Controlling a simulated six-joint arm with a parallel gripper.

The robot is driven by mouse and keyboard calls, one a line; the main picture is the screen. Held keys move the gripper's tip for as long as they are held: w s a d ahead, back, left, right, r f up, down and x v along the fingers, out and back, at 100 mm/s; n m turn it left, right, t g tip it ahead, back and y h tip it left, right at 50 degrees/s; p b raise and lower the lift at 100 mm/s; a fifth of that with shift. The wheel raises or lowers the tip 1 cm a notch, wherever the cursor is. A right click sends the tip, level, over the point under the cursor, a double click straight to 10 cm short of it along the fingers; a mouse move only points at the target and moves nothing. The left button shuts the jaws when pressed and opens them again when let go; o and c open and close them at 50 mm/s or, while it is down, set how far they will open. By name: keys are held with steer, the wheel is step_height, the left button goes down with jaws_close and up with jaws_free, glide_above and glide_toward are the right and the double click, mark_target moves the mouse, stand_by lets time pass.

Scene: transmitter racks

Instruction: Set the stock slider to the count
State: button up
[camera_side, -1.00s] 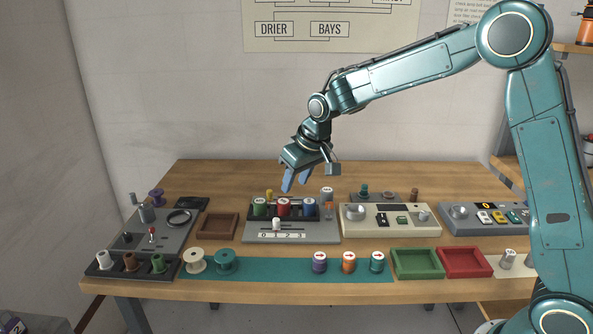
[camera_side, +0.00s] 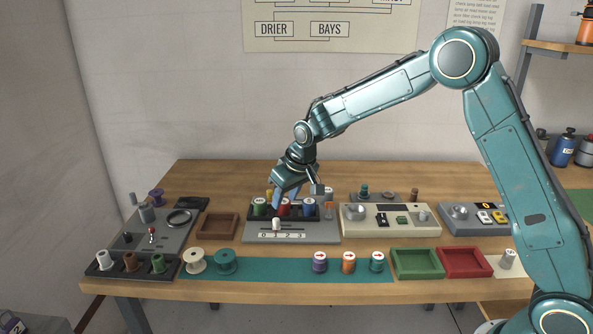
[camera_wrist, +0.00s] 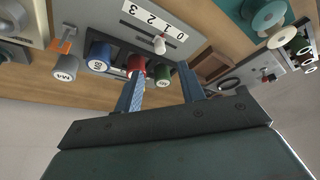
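The stock slider is a white knob (camera_side: 276,224) on a grey panel (camera_side: 250,229), standing at the 1 on the strip marked 0 to 3 (camera_side: 283,236). The knob also shows in the wrist view (camera_wrist: 159,43). Behind it, a black rack holds a green spool (camera_side: 259,207), a red spool (camera_side: 283,208) and a blue spool (camera_side: 309,207). My gripper (camera_side: 284,203) is open, with its blue fingers low over the rack, behind the knob and apart from it. In the wrist view, the red spool (camera_wrist: 136,66) is close to the left fingertip; contact is unclear.
An orange clip with a spool (camera_side: 328,205) stands at the panel's right end. A cream console (camera_side: 390,226) is to the right and a brown tray (camera_side: 217,226) to the left. Several spools rest on the teal mat (camera_side: 280,270) in front.

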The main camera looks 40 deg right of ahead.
mark_target(277, 219)
steer(key=shift+x, duration=4.75)
jaws_close()
